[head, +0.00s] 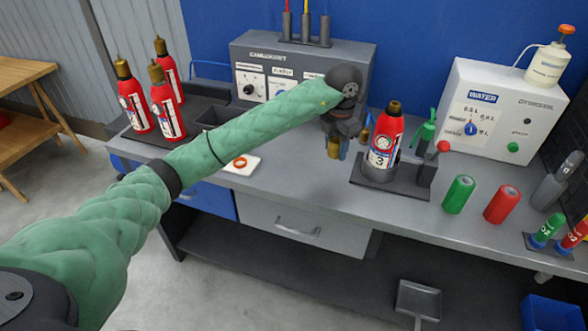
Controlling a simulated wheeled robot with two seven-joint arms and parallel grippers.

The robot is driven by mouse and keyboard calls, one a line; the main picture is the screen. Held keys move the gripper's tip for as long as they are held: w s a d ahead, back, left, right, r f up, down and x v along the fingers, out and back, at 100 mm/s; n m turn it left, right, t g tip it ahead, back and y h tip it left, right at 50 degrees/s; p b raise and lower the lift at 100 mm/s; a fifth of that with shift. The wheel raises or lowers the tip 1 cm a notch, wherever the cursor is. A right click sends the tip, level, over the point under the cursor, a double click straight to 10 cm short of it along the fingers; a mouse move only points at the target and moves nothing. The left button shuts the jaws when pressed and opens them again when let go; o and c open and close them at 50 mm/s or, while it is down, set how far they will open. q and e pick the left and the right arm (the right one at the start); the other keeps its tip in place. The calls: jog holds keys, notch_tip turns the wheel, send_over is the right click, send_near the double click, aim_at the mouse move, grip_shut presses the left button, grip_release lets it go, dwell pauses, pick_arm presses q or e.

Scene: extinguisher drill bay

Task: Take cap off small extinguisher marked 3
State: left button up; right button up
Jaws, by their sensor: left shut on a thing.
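The small red extinguisher marked 3 (385,137) stands upright in a dark holder (407,188) on the bench. A dark and brass-coloured fitting shows at its top. My left gripper (338,147) is just left of the extinguisher, pointing down and apart from it. It is shut on a small brass-coloured piece (333,148) that looks like the cap; the fingers hide part of it. My right gripper is not in view.
Several red extinguishers (133,98) stand on a dark tray at the left. A white mat (249,163) with an orange ring lies on the bench. Green (459,194) and red (502,203) cylinders stand near the front edge.

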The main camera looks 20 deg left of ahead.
pick_arm(q)
jog(key=n, duration=0.4)
jog(key=shift+a+n, duration=0.3)
jog(key=n, duration=0.5)
jog(key=shift+a+f+n, duration=0.1)
jog(key=shift+a+n, duration=0.15)
jog(key=shift+n, duration=0.05)
jog(key=n, duration=0.5)
jog(key=shift+a, duration=0.2)
jog(key=n, duration=0.5)
jog(key=shift+a+n, duration=0.15)
jog(key=shift+n, duration=0.25)
jog(key=p, duration=0.5)
send_over(294, 168)
notch_tip(294, 168, down, 7)
jog(key=shift+s+r, duration=0.1)
jog(key=shift+f+p, duration=0.8)
jog(key=shift+f, duration=1.35)
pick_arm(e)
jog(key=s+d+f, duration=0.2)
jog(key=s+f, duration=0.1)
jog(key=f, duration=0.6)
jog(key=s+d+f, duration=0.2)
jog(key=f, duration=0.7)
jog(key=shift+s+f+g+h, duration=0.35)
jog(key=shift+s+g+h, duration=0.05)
pick_arm(q)
jog(key=shift+f, duration=0.1)
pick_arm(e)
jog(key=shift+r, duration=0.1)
